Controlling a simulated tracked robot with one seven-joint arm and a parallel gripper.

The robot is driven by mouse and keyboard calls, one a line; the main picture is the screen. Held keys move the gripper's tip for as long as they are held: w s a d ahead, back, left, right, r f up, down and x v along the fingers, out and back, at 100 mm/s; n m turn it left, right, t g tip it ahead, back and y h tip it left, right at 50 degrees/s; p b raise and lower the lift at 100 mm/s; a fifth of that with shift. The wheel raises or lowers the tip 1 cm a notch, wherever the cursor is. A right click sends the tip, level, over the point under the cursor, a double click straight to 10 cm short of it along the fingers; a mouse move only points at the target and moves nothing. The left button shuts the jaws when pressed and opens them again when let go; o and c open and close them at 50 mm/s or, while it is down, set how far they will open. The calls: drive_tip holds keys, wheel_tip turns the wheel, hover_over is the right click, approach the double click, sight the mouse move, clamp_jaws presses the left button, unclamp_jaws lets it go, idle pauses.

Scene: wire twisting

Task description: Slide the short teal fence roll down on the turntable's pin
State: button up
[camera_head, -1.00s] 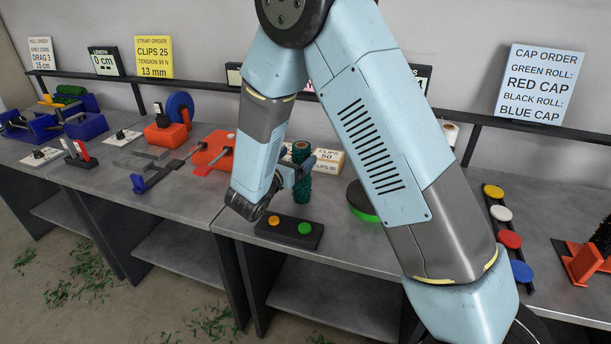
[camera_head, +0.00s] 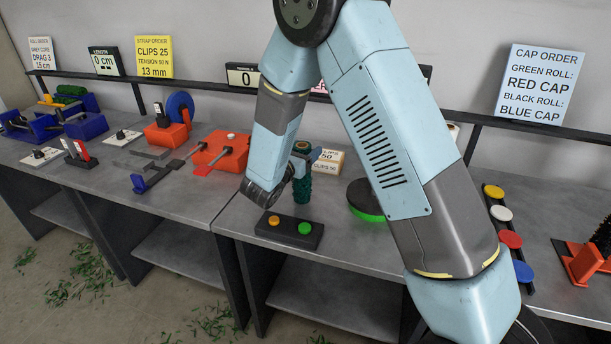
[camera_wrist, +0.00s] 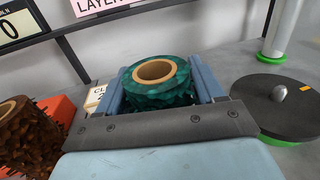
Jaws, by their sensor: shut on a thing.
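The short teal fence roll (camera_head: 302,188) stands upright over the bench in the head view. In the wrist view the same teal roll (camera_wrist: 160,88) shows its tan core ring on top, between both fingers. My gripper (camera_wrist: 165,90) is shut on it. The turntable (camera_head: 366,200) is a dark disc with a green rim, to the right of the roll and partly behind my arm. In the wrist view the turntable (camera_wrist: 275,105) is at the right, with a rounded grey pin (camera_wrist: 279,92) at its middle. The roll is apart from the turntable, to its left.
A black box (camera_head: 289,232) with an orange and a green button stands at the bench's front edge. A clips box (camera_head: 328,160) is behind the roll. A brown roll (camera_wrist: 28,135) is at left in the wrist view. A white post (camera_wrist: 284,28) on a green base stands behind the turntable.

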drive_tip(key=c, duration=0.8)
